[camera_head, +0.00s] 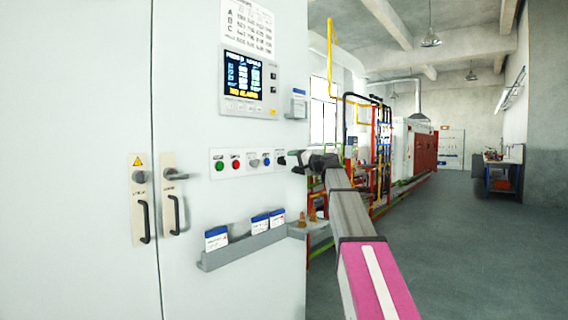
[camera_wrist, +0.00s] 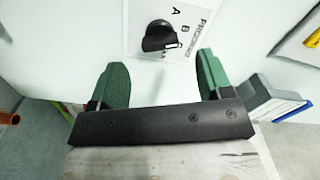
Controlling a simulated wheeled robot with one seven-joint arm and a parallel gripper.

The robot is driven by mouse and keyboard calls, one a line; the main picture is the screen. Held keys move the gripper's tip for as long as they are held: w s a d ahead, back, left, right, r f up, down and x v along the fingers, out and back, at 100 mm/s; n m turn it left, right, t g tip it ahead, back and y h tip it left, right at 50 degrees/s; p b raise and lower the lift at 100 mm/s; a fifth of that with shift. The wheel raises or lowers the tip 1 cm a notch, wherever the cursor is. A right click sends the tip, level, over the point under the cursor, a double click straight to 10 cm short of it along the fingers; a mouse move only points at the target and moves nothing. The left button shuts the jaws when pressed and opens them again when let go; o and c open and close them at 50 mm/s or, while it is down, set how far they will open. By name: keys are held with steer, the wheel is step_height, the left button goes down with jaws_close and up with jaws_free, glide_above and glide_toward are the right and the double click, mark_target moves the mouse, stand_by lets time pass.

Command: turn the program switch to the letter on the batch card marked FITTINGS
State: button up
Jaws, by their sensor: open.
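The program switch is a black knob (camera_wrist: 157,36) on a white label plate in the wrist view; it also shows at the right end of the button row (camera_head: 281,160). Letters A and B are legible beside the knob; a third is partly covered. A white mark on the knob faces the letter side, but I cannot tell which letter it meets. My gripper (camera_wrist: 162,63) is open and empty, its green fingers short of the knob and to either side of it. Batch cards (camera_head: 216,239) stand in a grey rack (camera_head: 240,250); their writing is too small to read.
A screen (camera_head: 250,80) and a printed A, B, C chart (camera_head: 247,25) are above the buttons. Another card (camera_head: 299,104) sits in a holder at the cabinet's right edge. Door handles (camera_head: 145,218) stick out at left. The floor (camera_head: 460,250) at right is clear.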

mark_target(285, 161)
steer(key=x, duration=0.5)
steer(key=shift+w+a, duration=0.25)
steer(key=shift+a, duration=0.05)
steer(key=c, duration=0.9)
